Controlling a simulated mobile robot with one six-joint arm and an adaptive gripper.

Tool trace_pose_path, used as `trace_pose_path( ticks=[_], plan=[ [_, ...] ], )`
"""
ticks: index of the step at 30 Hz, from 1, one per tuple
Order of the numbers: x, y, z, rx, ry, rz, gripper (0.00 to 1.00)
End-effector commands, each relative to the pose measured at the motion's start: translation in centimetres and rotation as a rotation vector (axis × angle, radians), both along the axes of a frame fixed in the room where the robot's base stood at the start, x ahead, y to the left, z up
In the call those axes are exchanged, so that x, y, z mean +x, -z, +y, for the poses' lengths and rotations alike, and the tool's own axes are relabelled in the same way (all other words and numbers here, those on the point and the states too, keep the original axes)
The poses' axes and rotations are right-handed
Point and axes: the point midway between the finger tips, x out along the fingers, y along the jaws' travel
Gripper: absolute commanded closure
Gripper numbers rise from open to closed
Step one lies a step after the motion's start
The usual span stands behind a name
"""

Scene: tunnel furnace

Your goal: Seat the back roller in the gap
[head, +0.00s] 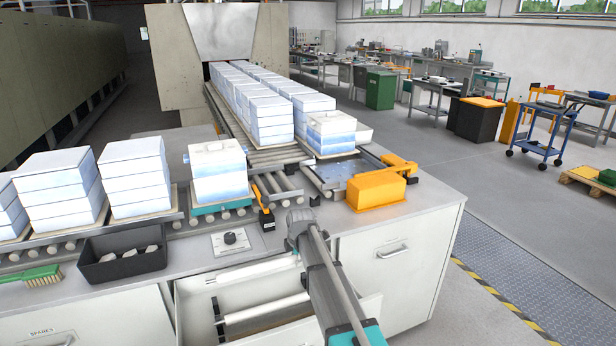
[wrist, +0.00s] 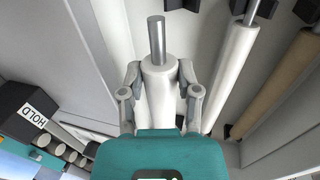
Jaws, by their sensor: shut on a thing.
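In the wrist view my gripper (wrist: 160,76) is shut on a white roller (wrist: 158,103) with a bare metal end pin, its two fingers on either side of the body. In the head view the fingers are hidden; only my arm shows, over the right part of the open drawer (head: 190,318). White rollers (head: 254,271) lie in that drawer; which one is held cannot be told there. The short run of conveyor rollers (head: 276,186) is on the bench top behind my arm; I cannot make out the gap clearly.
Beside the held roller are another white roller (wrist: 230,75) and a brown one (wrist: 285,92), with dark supports.

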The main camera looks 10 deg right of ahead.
Motion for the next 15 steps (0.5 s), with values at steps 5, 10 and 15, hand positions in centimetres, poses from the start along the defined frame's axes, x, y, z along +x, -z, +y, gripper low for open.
trace_pose_path(
  ticks=[5, 10, 15],
  plan=[
    [0.0, -2.5, 0.0, 0.001, 0.001, 0.000, 1.00],
    [0.0, -4.4, 0.0, 0.001, 0.001, 0.000, 1.00],
    [0.0, -5.3, 0.0, 0.001, 0.001, 0.000, 1.00]
  ],
)
